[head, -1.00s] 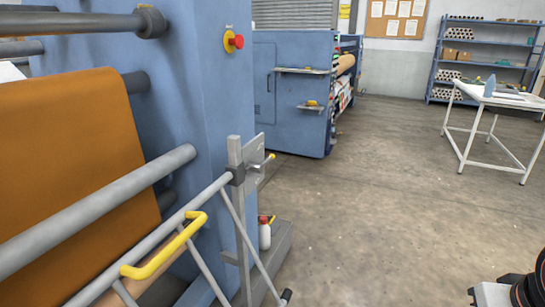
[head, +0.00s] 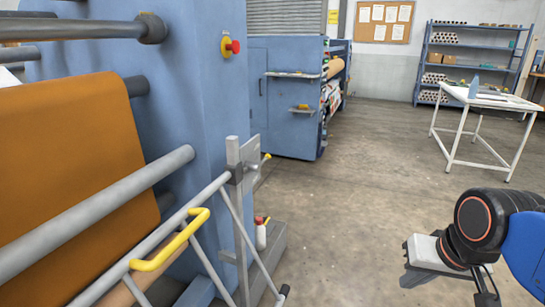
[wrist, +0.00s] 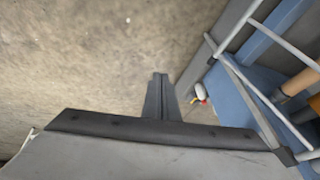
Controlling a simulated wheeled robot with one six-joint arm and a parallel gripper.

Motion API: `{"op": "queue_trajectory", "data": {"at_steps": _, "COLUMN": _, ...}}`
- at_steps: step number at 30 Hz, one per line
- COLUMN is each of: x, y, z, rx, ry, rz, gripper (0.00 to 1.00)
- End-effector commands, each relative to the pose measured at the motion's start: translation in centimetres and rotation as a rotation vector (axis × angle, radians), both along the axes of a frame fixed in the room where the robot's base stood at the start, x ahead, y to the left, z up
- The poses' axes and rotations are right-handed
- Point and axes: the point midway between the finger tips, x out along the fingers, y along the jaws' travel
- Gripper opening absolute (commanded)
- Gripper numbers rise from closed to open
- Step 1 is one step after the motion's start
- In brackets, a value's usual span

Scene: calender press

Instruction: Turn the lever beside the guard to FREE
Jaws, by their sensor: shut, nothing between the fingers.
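The guard is a grey tubular frame with a yellow handle (head: 172,243), at the lower left in the head view. Beside its upper right end, a grey upright plate (head: 248,158) carries a small lever with a yellow tip (head: 266,157). The lever's marking is too small to read. My gripper (head: 408,278) is at the lower right in the head view, well apart from the lever. In the wrist view its fingers (wrist: 160,78) are together and empty above the floor. The lever cannot be made out in the wrist view.
A blue press column with a red stop button (head: 232,46) stands behind the guard. A white bottle with a red top (head: 261,234) stands by the machine's foot. A white table (head: 462,98) is at the right. The concrete floor between is clear.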

Motion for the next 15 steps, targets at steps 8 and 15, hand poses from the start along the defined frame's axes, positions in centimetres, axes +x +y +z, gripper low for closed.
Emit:
{"op": "queue_trajectory", "data": {"at_steps": 8, "x": 8.2, "y": 5.7, "z": 5.5, "rx": 0.397, "ry": 0.133, "rz": -0.402, "gripper": 0.0}}
{"op": "queue_trajectory", "data": {"at_steps": 15, "x": 16.4, "y": 10.7, "z": 10.2, "rx": 0.729, "ry": 0.324, "rz": -0.758, "gripper": 0.0}}
